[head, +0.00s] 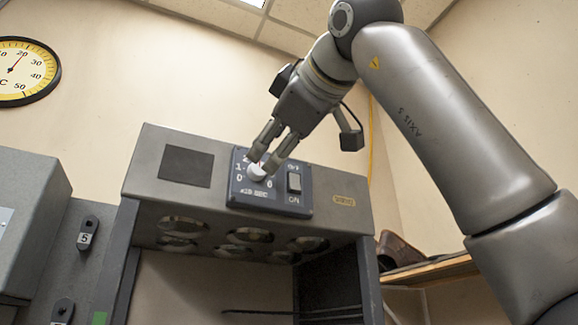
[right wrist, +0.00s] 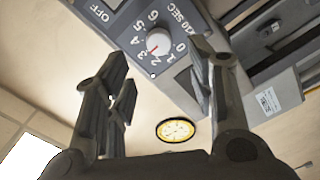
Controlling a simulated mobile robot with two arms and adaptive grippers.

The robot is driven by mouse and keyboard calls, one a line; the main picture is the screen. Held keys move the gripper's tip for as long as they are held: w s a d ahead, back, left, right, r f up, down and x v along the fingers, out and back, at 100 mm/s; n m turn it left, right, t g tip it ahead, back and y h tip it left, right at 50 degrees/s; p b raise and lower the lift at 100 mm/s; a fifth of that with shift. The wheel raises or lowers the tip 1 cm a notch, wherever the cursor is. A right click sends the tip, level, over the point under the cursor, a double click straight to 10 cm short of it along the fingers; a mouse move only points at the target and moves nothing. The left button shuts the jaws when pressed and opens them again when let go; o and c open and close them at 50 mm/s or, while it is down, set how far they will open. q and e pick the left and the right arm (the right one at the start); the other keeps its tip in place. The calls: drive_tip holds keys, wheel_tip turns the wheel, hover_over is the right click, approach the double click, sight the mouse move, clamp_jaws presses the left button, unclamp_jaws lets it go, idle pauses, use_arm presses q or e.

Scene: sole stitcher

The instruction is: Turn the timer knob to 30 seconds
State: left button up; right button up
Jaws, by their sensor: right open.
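The timer knob (head: 256,173) is round and white, on a dark blue panel (head: 243,188) on the grey machine. In the right wrist view the knob (right wrist: 158,43) has a red pointer mark aimed to the lower left, near the 3. The dial runs from 0 to 6, marked x10 SEC. My right gripper (head: 261,162) is open, with its fingertips at the knob. In the right wrist view the fingers (right wrist: 160,70) are apart, one on each side of the knob. I cannot tell whether they touch it. My left gripper is not in view.
An OFF/ON rocker switch (head: 294,182) sits right of the knob on the same panel. A round yellow thermometer (head: 22,72) hangs on the wall at left. A wooden shelf (head: 430,270) is at lower right. A grey box (head: 30,215) stands at left.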

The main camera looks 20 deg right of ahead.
drive_tip(key=s, duration=0.5)
drive_tip(key=shift+w, duration=0.1)
idle(0.5)
